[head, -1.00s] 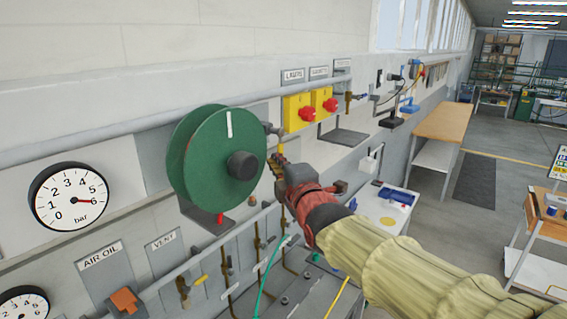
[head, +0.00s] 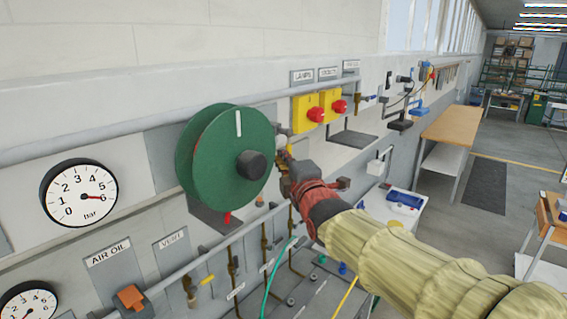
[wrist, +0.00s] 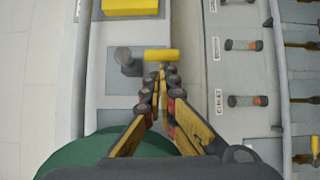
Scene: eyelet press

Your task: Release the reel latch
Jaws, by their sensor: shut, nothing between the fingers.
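The green reel (head: 225,160), with a black hub and a white mark, stands out from the wall in the head view. Its edge shows at the bottom of the wrist view (wrist: 120,145). My gripper (head: 284,155) is just right of the reel, shut and empty. In the wrist view its fingertips (wrist: 161,72) are together, just below a yellow bar (wrist: 162,55); I cannot tell whether they touch it. A red tab (head: 227,217) shows under the reel. Which part is the latch is not clear.
A long pipe (head: 110,133) runs along the wall behind the reel. Yellow boxes with red knobs (head: 316,114) are right of the reel. Gauges (head: 79,193), an orange-handled control (head: 130,297) and several brass valves lie left and below. The floor at the right has clear room.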

